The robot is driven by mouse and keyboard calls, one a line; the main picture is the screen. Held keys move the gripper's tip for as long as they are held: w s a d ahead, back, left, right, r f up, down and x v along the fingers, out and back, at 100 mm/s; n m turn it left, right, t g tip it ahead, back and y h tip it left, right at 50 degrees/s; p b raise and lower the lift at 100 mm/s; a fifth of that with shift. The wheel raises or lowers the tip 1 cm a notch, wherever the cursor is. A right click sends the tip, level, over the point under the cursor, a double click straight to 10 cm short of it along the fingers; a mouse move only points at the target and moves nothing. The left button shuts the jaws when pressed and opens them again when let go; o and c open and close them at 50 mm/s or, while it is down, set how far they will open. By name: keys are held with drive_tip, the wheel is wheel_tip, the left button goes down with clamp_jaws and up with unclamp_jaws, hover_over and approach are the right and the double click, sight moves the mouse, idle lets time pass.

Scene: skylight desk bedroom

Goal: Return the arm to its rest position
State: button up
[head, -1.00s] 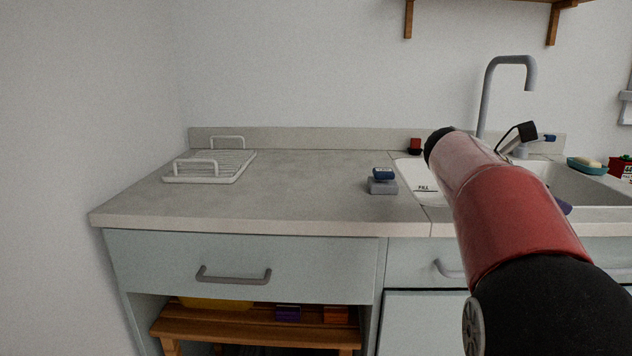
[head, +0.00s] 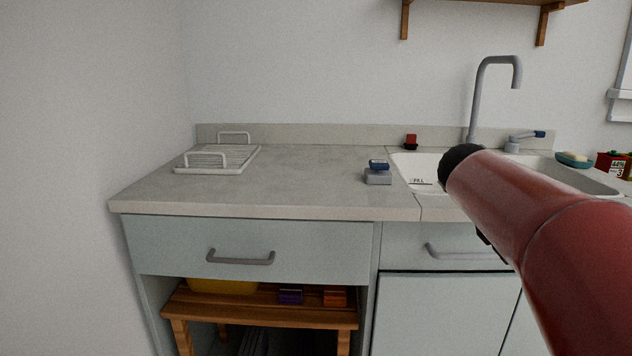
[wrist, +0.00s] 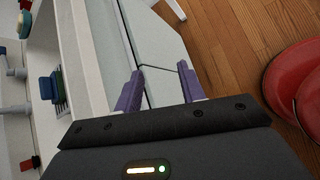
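My arm, red with a black joint, reaches in from the lower right of the head view. It covers part of the sink and the cabinet front below it. My gripper (wrist: 160,72) shows in the wrist view with two purple fingers spread apart. I see nothing held between them. Beyond the fingers are the pale cabinet front (wrist: 160,45) and the wooden floor (wrist: 225,50). In the head view the fingers are hidden behind my arm.
The countertop (head: 290,175) holds a white dish rack (head: 215,160) and a grey block with a blue top (head: 378,173). The sink (head: 415,165) and faucet (head: 478,100) stand at right. A wooden bench (head: 260,307) sits under the drawer.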

drive_tip(key=s+a+f+m+t+y, duration=0.2)
drive_tip(key=s+a+f+m+y, duration=0.2)
drive_tip(key=a, duration=0.7)
drive_tip(key=s+a+f+m+t+y, duration=0.2)
drive_tip(key=s+a+f+m+y, duration=0.3)
drive_tip(key=s+a+f+m, duration=0.4)
drive_tip(key=shift+s+a+f, duration=0.85)
drive_tip(key=shift+s+a, duration=0.1)
drive_tip(key=shift+a, duration=0.2)
